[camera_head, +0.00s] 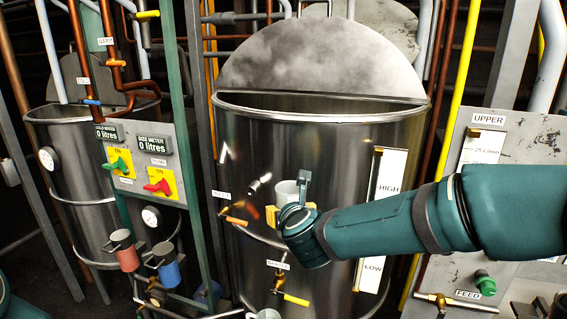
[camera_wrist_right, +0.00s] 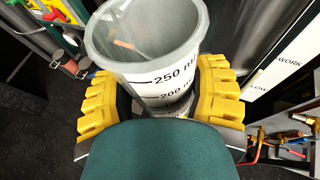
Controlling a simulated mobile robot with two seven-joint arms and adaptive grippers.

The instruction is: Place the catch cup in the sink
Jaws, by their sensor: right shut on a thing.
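My right gripper (camera_wrist_right: 160,98) is shut on a translucent grey measuring cup (camera_wrist_right: 150,50), which I take to be the catch cup. Its yellow ribbed fingers press on both sides of the cup, below the rim. The cup has black 250 ml and 200 ml marks; its base is hidden behind my wrist. In the head view the cup (camera_head: 286,191) is upright above my right gripper (camera_head: 276,214), in front of the large steel tank. I cannot make out a sink in either view. My left gripper is out of view.
The large steel tank (camera_head: 250,160) has small taps and the sample valve (camera_head: 290,298) on its front. Another pale cup (camera_head: 267,314) shows at the bottom edge. A valve panel (camera_head: 155,160) stands left, with red (camera_head: 127,257) and blue (camera_head: 168,272) cups below. A labelled panel (camera_head: 520,150) stands right.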

